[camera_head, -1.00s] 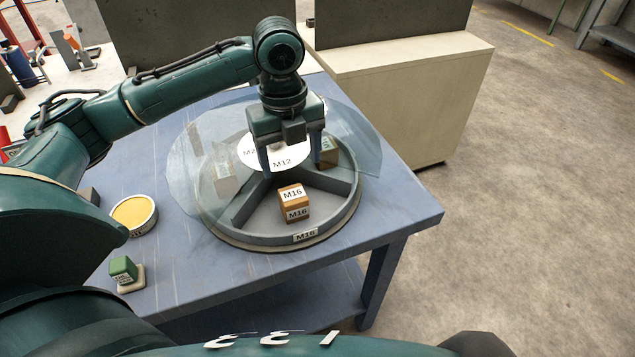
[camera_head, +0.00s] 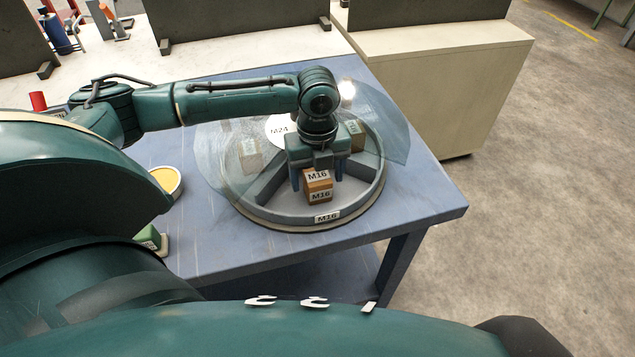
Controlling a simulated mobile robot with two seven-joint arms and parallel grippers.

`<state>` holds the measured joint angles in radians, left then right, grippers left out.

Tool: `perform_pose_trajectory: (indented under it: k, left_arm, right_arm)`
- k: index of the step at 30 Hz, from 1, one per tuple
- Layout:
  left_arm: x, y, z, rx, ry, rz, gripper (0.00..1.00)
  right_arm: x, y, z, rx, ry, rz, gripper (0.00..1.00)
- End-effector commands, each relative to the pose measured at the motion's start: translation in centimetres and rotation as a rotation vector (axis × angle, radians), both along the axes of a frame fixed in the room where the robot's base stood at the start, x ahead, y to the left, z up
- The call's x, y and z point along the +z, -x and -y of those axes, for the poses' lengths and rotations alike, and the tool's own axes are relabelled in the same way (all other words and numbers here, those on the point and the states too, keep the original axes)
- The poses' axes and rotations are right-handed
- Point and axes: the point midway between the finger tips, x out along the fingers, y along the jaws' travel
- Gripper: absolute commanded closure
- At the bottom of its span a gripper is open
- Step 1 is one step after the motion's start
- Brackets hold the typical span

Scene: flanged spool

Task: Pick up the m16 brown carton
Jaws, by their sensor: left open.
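The M16 brown carton (camera_head: 318,186) stands in the front compartment of a round divided tray (camera_head: 268,217), behind the rim label marked M16. White labels show on its top and front. My left gripper (camera_head: 318,182) is open and is down at the carton, with one finger to its left and one to its right. I cannot tell whether the fingers touch it. The gripper and wrist hide the tray's middle. My right gripper is not in view.
A clear disc (camera_head: 385,125) covers the rear of the tray. Other cartons stand under it, one at left (camera_head: 250,155) and one at right (camera_head: 356,134). A yellow-topped round tin (camera_head: 166,181) and a green object (camera_head: 148,238) lie left on the blue table (camera_head: 420,205).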

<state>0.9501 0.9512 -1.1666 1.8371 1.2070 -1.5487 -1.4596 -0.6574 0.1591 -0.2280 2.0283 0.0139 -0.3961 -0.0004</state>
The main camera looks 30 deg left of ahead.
Motion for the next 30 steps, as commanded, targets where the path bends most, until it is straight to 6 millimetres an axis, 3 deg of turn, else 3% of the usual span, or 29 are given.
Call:
perform_pose_trajectory:
  k: [3, 11, 30]
  left_arm:
    - [-1.25, 0.06, -0.01, 0.000, -0.001, -0.001, 0.29]
    - [-1.50, 0.04, 0.01, -0.001, -0.001, 0.001, 0.29]
    - [-1.44, 0.02, 0.01, -0.001, -0.001, 0.001, 0.81]
  right_arm:
    - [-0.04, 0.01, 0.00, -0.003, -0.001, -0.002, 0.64]
    - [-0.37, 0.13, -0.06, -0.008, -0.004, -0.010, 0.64]
    - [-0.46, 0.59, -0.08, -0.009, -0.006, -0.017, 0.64]
